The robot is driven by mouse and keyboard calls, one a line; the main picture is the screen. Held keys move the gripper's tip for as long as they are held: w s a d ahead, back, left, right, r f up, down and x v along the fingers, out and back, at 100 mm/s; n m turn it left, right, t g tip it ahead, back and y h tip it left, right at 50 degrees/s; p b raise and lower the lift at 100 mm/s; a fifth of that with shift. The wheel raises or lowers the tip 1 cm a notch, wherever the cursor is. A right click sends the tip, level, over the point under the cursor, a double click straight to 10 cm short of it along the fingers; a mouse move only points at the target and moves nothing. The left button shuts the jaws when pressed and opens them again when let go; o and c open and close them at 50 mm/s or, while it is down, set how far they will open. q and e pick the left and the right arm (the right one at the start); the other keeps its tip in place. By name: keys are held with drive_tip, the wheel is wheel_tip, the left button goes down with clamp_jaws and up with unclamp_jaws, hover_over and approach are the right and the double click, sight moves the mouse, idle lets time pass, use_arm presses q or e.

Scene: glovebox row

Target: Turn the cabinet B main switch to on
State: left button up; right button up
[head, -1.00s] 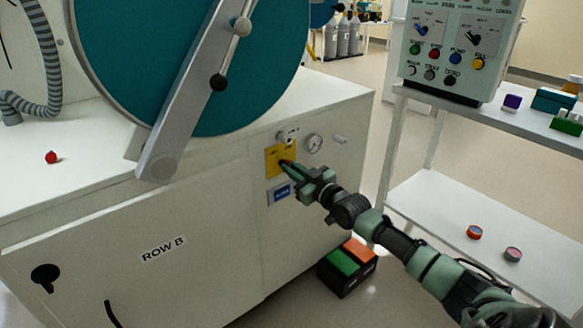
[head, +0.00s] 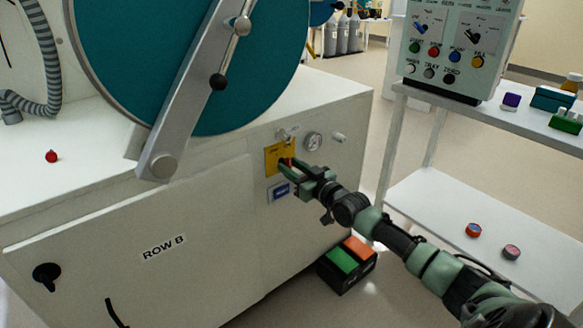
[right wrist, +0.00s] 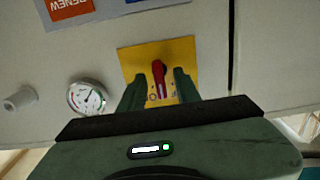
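The main switch is a red handle (head: 291,161) on a yellow plate (head: 273,158) on the front of the white ROW B cabinet (head: 215,190). My right gripper (head: 287,167) is at the plate. In the right wrist view the red handle (right wrist: 159,73) stands roughly upright in the picture on its yellow plate (right wrist: 130,62). There the right gripper's fingers (right wrist: 159,91) are spread, one on each side of the handle, with gaps. The plate's markings are too small to read. My left gripper is not in view.
A pressure gauge (head: 313,141) and a blue label (head: 279,191) are close to the plate. A large teal disc (head: 120,70) with a grey arm (head: 185,100) rises above. A green-and-orange box (head: 345,265) stands on the floor. A white shelf (head: 440,205) is at right.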

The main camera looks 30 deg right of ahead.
drive_tip(key=shift+s, duration=0.1)
drive_tip(key=shift+s, duration=0.3)
drive_tip(key=shift+s+d+p, duration=0.15)
drive_tip(key=shift+s+p, duration=0.5)
drive_tip(key=shift+s, duration=0.55)
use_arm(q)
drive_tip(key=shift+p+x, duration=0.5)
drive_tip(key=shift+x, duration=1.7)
use_arm(e)
approach(290, 166)
drive_tip(key=shift+w, duration=0.8)
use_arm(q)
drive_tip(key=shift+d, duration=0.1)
